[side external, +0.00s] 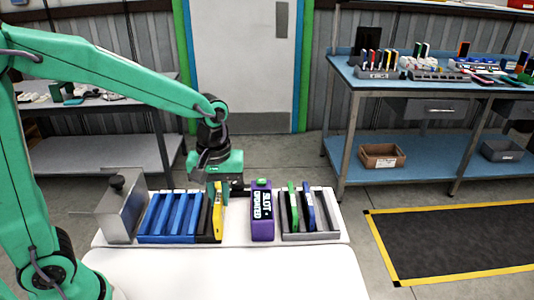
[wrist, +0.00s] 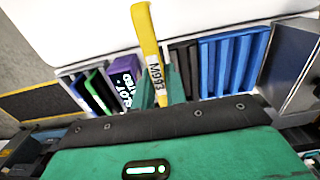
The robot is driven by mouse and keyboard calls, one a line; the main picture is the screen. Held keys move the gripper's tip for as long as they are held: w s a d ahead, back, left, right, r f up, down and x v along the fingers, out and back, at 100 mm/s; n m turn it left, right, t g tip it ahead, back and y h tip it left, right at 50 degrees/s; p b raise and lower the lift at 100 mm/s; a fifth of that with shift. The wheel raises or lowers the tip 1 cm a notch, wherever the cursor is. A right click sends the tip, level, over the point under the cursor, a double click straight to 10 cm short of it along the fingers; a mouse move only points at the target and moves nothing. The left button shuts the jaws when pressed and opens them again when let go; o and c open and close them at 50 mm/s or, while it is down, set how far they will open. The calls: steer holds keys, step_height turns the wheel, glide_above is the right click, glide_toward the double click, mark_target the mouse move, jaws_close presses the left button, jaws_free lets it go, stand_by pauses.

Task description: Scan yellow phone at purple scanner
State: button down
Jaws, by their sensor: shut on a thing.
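The yellow phone (side external: 218,218) stands nearly upright at the right side of a black slotted holder (side external: 204,226). My gripper (side external: 222,191) is above it and shut on its upper part. In the wrist view the yellow phone (wrist: 149,40) lies between the two green fingers of my gripper (wrist: 160,92), with dark lettering on its side. I cannot tell whether its lower end is clear of the holder. The purple scanner (side external: 262,222) stands to the right of the phone with a small gap. It has white lettering and a green top. It also shows in the wrist view (wrist: 119,69).
A blue slotted rack (side external: 168,224) and a grey metal box (side external: 120,212) stand left of the phone. Right of the scanner, a grey rack (side external: 318,235) holds a green and a blue item. The white table front (side external: 230,275) is clear.

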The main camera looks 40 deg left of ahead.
steer(key=shift+w, duration=0.1)
steer(key=w+a, duration=0.6)
steer(key=w, duration=0.3)
steer(key=shift+f, duration=0.4)
steer(key=shift+f, duration=0.15)
steer(key=shift+f, duration=4.35)
step_height(320, 180, up, 6)
